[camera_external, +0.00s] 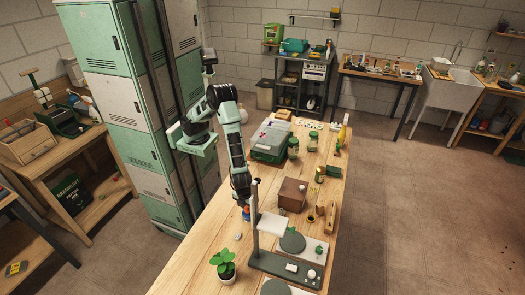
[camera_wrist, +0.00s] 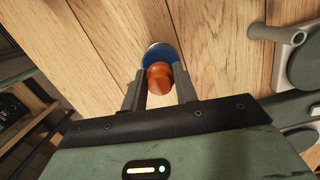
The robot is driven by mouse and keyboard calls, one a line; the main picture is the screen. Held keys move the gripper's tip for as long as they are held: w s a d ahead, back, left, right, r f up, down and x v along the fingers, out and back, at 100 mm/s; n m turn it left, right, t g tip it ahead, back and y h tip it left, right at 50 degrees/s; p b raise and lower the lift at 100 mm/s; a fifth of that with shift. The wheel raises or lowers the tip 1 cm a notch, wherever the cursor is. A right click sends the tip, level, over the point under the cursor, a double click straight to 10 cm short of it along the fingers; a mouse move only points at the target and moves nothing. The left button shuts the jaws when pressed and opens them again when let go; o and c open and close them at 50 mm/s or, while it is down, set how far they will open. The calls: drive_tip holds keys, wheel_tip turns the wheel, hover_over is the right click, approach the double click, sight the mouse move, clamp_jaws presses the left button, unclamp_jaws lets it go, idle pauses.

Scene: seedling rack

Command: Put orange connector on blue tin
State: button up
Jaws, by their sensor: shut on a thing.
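The orange connector (camera_wrist: 159,78) is small and rounded and sits between the two fingertips of my gripper (camera_wrist: 160,92) in the wrist view. My gripper is shut on it. The round blue tin (camera_wrist: 158,52) is on the wooden table just beyond the connector, which overlaps it in this view. I cannot tell whether the connector touches the tin. In the external view my gripper (camera_external: 246,205) points down near the table's left edge, and the blue tin is a tiny spot there, largely hidden.
A grey stand with a post (camera_external: 255,215) and dark base stands close to the right of my gripper. A potted plant (camera_external: 224,265) is nearer the camera. A brown box (camera_external: 292,194) and a green-grey case (camera_external: 271,142) are farther along the table.

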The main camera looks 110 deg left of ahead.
sight(246, 210)
drive_tip(key=shift+f, duration=0.15)
drive_tip(key=o, duration=0.9)
drive_tip(key=shift+o, duration=0.2)
wheel_tip(246, 210, up, 12)
drive_tip(key=d+b, duration=0.1)
drive_tip(key=w+a+r+n, duration=0.15)
drive_tip(key=a+n, duration=0.55)
drive_tip(key=a, duration=0.9)
drive_tip(key=s+a+r+n, duration=0.1)
drive_tip(key=s+a+n, duration=0.25)
drive_tip(key=a, duration=0.45)
drive_tip(key=s+a+r+n, duration=0.2)
drive_tip(key=s+a+n, duration=0.15)
drive_tip(key=a, duration=0.45)
drive_tip(key=s+a+n, duration=0.6)
drive_tip(key=s, duration=0.3)
drive_tip(key=s+a+n, duration=0.5)
drive_tip(key=s+n, duration=0.2)
drive_tip(key=s, duration=0.2)
drive_tip(key=shift+a+f+h, duration=0.25)
drive_tip(key=shift+a+h, duration=0.1)
drive_tip(key=shift+h, duration=0.05)
